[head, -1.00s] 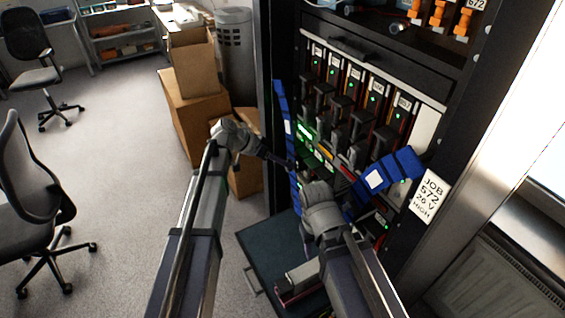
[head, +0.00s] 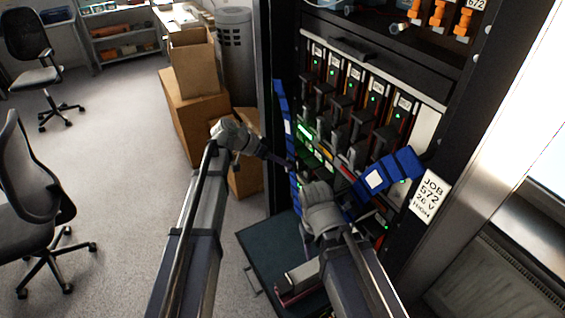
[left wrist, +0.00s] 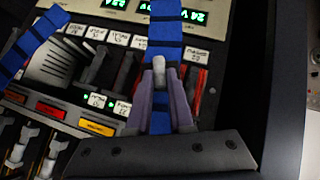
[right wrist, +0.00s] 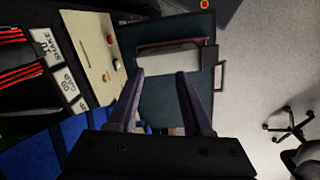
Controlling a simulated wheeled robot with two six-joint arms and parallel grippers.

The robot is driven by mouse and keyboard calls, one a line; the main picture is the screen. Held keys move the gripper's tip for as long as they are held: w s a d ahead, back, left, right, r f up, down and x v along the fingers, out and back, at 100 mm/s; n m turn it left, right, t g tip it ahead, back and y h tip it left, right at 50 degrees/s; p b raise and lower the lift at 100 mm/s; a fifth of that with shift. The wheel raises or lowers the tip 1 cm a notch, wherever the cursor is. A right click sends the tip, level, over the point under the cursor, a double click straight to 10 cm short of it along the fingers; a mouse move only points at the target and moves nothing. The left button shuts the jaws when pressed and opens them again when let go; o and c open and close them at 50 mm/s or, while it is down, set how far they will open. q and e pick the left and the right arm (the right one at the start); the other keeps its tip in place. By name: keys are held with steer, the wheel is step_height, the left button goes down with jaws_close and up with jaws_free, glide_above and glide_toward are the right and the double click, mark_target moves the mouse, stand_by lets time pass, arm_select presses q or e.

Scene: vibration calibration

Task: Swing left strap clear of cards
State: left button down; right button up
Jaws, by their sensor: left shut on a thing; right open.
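The left strap (head: 288,128) is a blue segmented band hanging along the left side of the rack, beside the cards (head: 347,105). My left gripper (head: 291,164) is shut on its lower part. In the left wrist view the left strap (left wrist: 165,42) runs straight up from between my left fingers (left wrist: 160,88), in front of some cards' labels and slots. A second blue strap (head: 398,167) is bent out at the right of the cards. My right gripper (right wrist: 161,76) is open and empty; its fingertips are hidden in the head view.
A white job sign (head: 430,196) is on the right rack post. Cardboard boxes (head: 193,112) stand left of the rack.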

arm_select(q)
steer(key=w+a+f+m+t+y, duration=0.1)
steer(key=w+a+t, duration=0.1)
steer(key=w+a, duration=0.3)
steer(key=shift+w+f+m+t+y, duration=0.25)
steer(key=shift+w+m+t+y, duration=0.15)
steer(key=shift+w, duration=0.75)
steer(key=c, duration=0.8)
jaws_free()
steer(key=shift+s+r, duration=0.1)
steer(key=shift+r, duration=0.05)
steer(key=p+v, duration=0.5)
steer(key=v, duration=0.2)
steer(key=shift+a, duration=0.15)
